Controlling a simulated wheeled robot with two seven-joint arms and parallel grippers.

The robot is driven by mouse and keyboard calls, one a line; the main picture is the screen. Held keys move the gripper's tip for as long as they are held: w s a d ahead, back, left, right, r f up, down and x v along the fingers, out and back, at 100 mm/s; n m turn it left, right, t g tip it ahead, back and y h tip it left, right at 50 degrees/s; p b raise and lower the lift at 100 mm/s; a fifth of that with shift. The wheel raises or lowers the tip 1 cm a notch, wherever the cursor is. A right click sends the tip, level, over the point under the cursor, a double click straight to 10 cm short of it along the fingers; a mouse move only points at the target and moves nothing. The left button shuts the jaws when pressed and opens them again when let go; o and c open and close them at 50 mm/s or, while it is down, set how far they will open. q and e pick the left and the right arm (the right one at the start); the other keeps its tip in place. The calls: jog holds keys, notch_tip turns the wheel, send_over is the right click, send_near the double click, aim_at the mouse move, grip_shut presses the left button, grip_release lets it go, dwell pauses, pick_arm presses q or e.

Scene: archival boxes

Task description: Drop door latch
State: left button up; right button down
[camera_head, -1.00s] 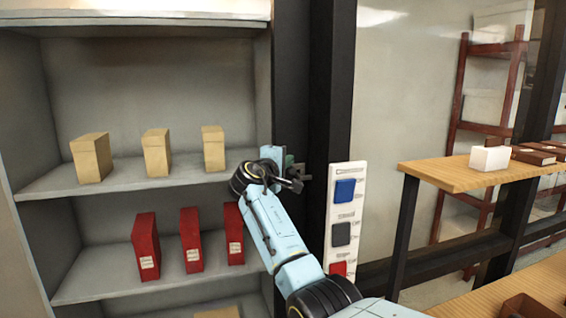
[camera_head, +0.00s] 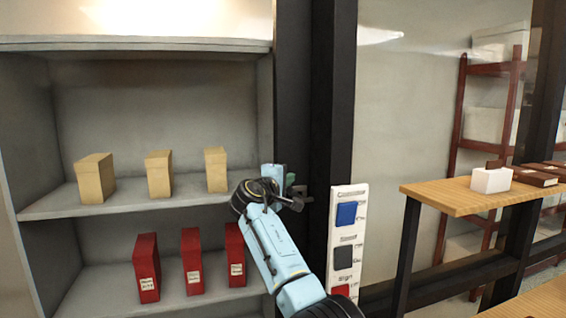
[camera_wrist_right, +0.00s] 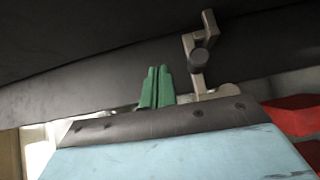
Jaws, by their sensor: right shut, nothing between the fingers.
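The door latch, a grey metal bracket with a round dark knob (camera_wrist_right: 200,58), shows in the right wrist view on a dark post. In the head view the latch (camera_head: 299,192) is small, on the dark frame right of the shelf. My right gripper (camera_wrist_right: 157,88) has green fingers, shut together with nothing between them. They are just left of the latch in the wrist view; whether they touch it I cannot tell. In the head view my right gripper (camera_head: 281,179) is partly hidden by its own wrist. My left gripper is not in view.
A grey shelf (camera_head: 130,204) holds tan boxes (camera_head: 94,179) above red boxes (camera_head: 192,263). A white panel with coloured squares (camera_head: 345,240) is close right of my arm. A wooden table (camera_head: 470,201) with a white block (camera_head: 491,181) stands farther right.

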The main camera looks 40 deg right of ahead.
jog(key=s+a+r+b, duration=0.1)
jog(key=s+a+r, duration=0.4)
jog(key=r, duration=0.3)
jog(key=shift+s+a+r+b, duration=0.2)
jog(key=shift+s+a+b, duration=0.1)
jog(key=shift+a, duration=0.3)
